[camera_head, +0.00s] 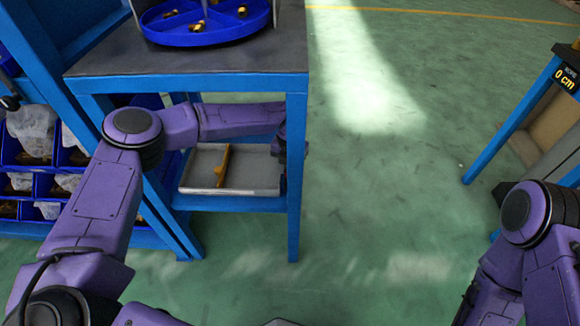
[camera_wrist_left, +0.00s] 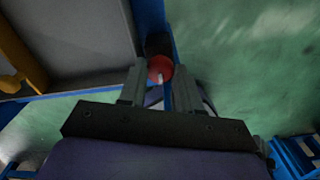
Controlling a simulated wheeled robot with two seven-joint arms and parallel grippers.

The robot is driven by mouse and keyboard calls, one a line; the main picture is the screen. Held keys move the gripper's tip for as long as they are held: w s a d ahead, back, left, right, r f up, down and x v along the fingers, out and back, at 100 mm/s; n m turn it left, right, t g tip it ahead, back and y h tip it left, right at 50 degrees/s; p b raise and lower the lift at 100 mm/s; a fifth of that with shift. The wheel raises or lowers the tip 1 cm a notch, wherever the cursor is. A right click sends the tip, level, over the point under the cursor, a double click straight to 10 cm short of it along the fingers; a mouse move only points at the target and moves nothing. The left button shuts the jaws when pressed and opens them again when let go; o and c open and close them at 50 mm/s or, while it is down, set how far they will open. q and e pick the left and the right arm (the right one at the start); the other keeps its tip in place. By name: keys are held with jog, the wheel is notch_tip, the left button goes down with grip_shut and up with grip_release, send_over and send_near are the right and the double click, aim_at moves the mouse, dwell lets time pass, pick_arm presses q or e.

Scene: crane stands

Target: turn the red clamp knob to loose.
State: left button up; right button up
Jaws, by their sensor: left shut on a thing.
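The red clamp knob (camera_wrist_left: 160,69) shows in the left wrist view, in front of a dark mount at the edge of a blue frame post. My left gripper (camera_wrist_left: 160,82) has its two grey fingers on either side of the knob and is shut on it. In the head view the left arm reaches to the blue stand's front right post, and the left gripper (camera_head: 282,142) is partly hidden there; the knob cannot be made out. My right arm is at the lower right of the head view, but its gripper is out of the picture.
The blue stand (camera_head: 293,190) carries a round blue tray (camera_head: 185,40) on top and a grey tray (camera_head: 262,190) with a yellow part on its lower shelf. Blue bins (camera_head: 75,158) stand at left. Another blue-legged table (camera_head: 512,122) stands at right. The green floor between is clear.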

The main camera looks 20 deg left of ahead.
dwell(0.4)
pick_arm(q)
jog(key=o, duration=1.1)
jog(key=shift+c, duration=0.2)
